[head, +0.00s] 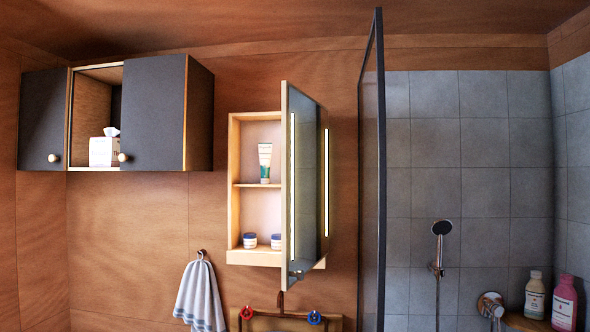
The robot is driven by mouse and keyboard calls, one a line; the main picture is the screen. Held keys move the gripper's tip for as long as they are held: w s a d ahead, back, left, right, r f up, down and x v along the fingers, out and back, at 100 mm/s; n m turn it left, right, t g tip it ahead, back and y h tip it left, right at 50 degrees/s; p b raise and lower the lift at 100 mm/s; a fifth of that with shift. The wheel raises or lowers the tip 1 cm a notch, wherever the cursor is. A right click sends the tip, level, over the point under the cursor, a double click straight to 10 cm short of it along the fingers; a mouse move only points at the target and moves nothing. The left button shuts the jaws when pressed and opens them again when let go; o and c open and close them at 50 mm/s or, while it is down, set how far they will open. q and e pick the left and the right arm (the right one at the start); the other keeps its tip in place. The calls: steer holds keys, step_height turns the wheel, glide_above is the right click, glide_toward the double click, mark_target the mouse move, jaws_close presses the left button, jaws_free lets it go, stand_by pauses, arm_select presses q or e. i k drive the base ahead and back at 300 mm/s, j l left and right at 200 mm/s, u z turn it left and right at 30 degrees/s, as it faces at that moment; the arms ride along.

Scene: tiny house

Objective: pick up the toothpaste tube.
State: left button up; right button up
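The toothpaste tube (265,163) is white and green and stands upright on the upper shelf of the open wall cabinet (234,190). The cabinet's mirror door (307,185) is swung open to the right and hides the right part of the inside. Neither of my grippers is in view, and nothing touches the tube.
Two small jars (249,240) with blue lids stand on the cabinet's bottom shelf. A towel (200,297) hangs at lower left. Red (246,313) and blue (314,317) knobs show below. A dark-framed shower partition (372,180) stands right of the door.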

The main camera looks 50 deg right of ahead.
mark_target(264, 149)
steer(key=z, duration=1.4)
steer(key=i+j, duration=0.2)
steer(key=j+z, duration=0.05)
